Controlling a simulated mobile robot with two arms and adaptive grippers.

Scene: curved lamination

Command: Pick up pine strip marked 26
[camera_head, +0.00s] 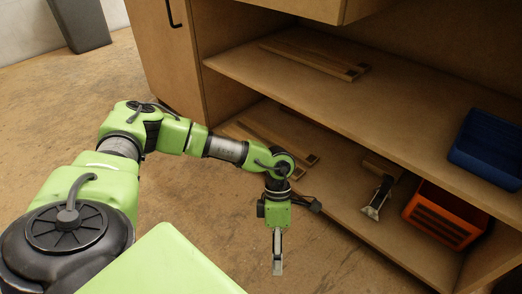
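Two or so light wooden strips (312,60) lie side by side on the upper shelf of an open cabinet. More wooden strips (262,134) lie on the lower shelf, partly hidden behind my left forearm. No number can be read on any strip, so I cannot tell which is marked 26. My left gripper (277,268) points down in front of the lower shelf, apart from all strips. It is seen edge-on, with nothing visible in it, and whether its fingers are parted is unclear. My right gripper is out of view.
On the lower shelf are an orange crate (440,222) and a tool with a wooden body and metal end (376,200). A blue bin (488,150) stands on the upper shelf (400,110). The cabinet's side panel and overhead drawer bound the opening. Bare floor lies in front.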

